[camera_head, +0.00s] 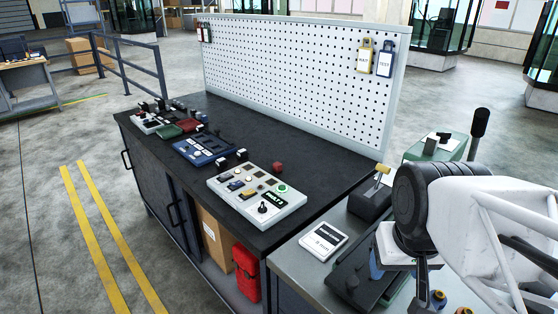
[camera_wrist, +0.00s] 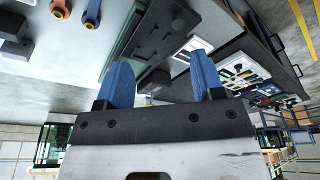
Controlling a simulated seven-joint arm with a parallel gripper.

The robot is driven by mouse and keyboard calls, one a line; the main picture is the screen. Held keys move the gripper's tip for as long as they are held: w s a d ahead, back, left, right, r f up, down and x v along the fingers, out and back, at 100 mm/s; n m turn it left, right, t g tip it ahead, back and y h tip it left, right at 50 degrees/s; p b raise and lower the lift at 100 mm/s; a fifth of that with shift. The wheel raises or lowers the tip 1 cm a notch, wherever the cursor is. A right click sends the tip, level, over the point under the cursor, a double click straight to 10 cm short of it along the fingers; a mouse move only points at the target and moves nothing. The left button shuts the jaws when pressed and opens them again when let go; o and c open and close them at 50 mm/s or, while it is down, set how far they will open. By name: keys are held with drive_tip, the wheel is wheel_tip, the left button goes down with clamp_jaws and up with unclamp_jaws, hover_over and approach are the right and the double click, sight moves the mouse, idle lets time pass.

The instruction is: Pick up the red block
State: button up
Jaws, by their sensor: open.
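I cannot make the block out in the wrist view. My gripper shows two blue fingers (camera_wrist: 161,60), spread apart with nothing between them. In the head view my arm comes in from the right, and the gripper is mostly hidden beside the grey lower table, to the right of and apart from the block.
A white pegboard (camera_head: 300,75) stands along the bench's back edge, with tags hanging on it. A blue tray (camera_head: 200,150) and small parts lie further left. A dark box (camera_head: 370,203) and a white display (camera_head: 324,241) are on the grey table. The bench behind the block is clear.

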drive_tip(key=shift+w, duration=0.1)
drive_tip(key=m+t+y, duration=0.4)
drive_tip(key=m+y, duration=0.6)
drive_tip(key=m, duration=0.9)
hover_over(280, 165)
drive_tip(key=s+d, duration=0.4)
drive_tip(key=s, duration=1.2)
wheel_tip(280, 165, down, 9)
drive_tip(key=w+f+m+t, duration=0.1)
drive_tip(key=w+f+m, duration=0.1)
drive_tip(key=w+f, duration=0.1)
drive_tip(key=w+f+m+t, duration=0.1)
drive_tip(key=w+f+m, duration=0.2)
drive_tip(key=w+f, duration=0.1)
drive_tip(key=w+f+m+t, duration=0.1)
drive_tip(key=w+f+m, duration=0.1)
drive_tip(key=w+f, duration=0.2)
drive_tip(key=shift+w+d+m, duration=0.1)
drive_tip(key=shift+w+m, duration=0.3)
drive_tip(key=shift+w, duration=0.2)
drive_tip(key=shift+x, duration=1.3)
